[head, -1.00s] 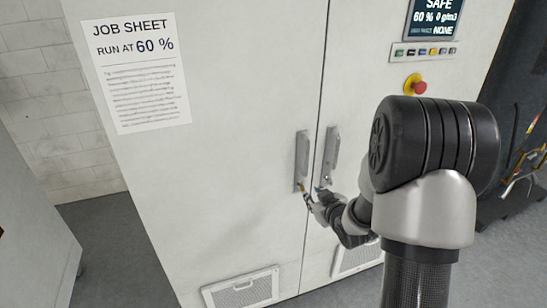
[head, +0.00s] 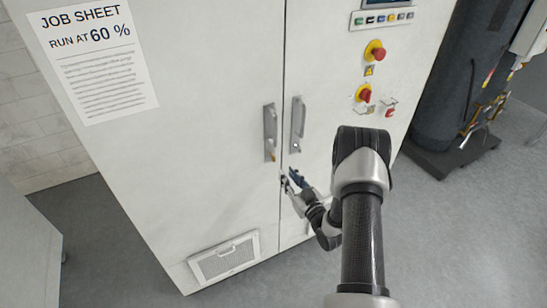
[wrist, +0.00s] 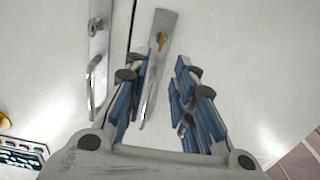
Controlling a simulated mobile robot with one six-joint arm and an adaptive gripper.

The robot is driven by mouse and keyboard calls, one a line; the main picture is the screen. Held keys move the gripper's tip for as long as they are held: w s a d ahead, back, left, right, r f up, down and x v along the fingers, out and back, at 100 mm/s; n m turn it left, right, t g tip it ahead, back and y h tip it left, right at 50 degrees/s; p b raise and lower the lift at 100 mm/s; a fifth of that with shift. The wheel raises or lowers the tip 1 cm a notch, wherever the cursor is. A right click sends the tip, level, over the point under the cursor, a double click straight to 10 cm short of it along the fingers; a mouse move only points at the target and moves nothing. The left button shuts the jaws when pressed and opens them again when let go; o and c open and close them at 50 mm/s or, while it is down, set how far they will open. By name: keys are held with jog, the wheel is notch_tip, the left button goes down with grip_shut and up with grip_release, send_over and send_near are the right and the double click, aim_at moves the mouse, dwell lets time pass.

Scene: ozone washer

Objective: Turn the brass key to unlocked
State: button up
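The small brass key (wrist: 161,40) sits in the lock at one end of a metal handle plate (wrist: 152,75) in the wrist view. Its bow looks roughly in line with the plate, though it is small. In the head view the key (head: 273,157) is a tiny brass spot at the bottom of the left handle (head: 269,132). My gripper (wrist: 158,66) is open and empty, its blue-padded fingers apart with the handle plate seen between them. In the head view my gripper (head: 288,180) is just below and right of the key, apart from it.
A second handle (head: 297,124) with a lock is on the right door. A red emergency button (head: 375,50) and a red rotary switch (head: 364,94) are above right. The job sheet (head: 92,60) is on the left door. A dark cylinder (head: 444,80) stands right.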

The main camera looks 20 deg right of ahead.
aim_at(273, 155)
jog(key=w, duration=1.1)
jog(key=shift+w+a+b, duration=0.2)
jog(key=shift+w+b, duration=0.15)
grip_shut()
